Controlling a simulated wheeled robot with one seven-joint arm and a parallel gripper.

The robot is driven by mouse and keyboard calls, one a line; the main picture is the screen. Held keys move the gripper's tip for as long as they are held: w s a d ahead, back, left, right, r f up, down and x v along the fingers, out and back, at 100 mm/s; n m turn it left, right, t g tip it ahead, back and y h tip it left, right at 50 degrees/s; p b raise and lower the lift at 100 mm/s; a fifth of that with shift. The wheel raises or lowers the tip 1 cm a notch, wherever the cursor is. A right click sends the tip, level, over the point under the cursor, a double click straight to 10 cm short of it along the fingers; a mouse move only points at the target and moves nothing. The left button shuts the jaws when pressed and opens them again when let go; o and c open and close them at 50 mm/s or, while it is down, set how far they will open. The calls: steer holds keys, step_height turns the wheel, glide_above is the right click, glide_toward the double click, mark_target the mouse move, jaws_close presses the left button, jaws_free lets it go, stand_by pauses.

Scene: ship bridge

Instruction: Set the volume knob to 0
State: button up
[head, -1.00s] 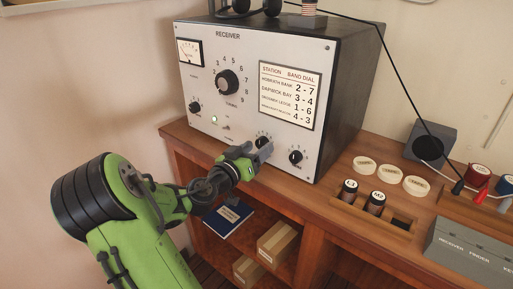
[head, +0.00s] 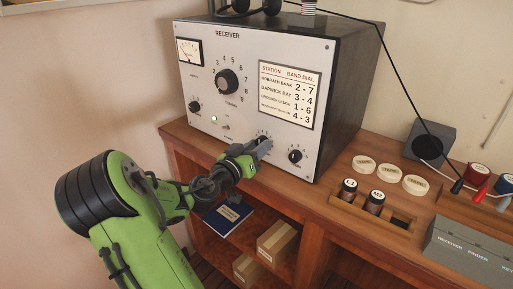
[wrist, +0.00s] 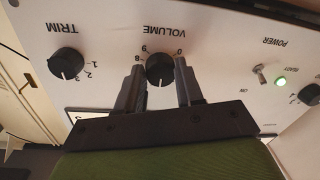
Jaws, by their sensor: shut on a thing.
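The volume knob (wrist: 160,68) is a round black knob under the upside-down VOLUME label in the wrist view. The 0 shows to one side of its top, with 9 and 8 on the other. My gripper (wrist: 157,80) has one finger on each side of the knob and is shut on it. In the head view my gripper (head: 260,147) reaches the lower front of the receiver (head: 240,115) and mostly covers the knob.
On the other side are the power switch (wrist: 259,74) and a lit green lamp (wrist: 281,81). The desk edge (head: 285,194) runs below the panel, with an open shelf underneath.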

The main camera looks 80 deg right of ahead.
steer(key=n+p, duration=0.1)
steer(key=n, duration=0.2)
steer(key=shift+r, duration=0.1)
steer(key=n+p, duration=0.2)
steer(key=n, duration=0.2)
steer(key=shift+y, duration=0.3)
steer(key=n+p, duration=0.2)
steer(key=n, duration=0.1)
steer(key=n+p, duration=0.3)
steer(key=shift+r+g, duration=0.2)
steer(key=shift+g, duration=0.1)
steer(key=n+p, duration=0.3)
steer(key=shift+y, duration=0.4)
steer(key=n+p, duration=0.3)
steer(key=p, duration=0.1)
steer(key=shift+w+n+g, duration=0.1)
steer(key=shift+n+g, duration=0.3)
steer(key=n+p, duration=0.3)
steer(key=shift+w+f+n+g+p, duration=0.15)
steer(key=shift+n+g+p, duration=0.15)
steer(key=shift+n+p, duration=1.05)
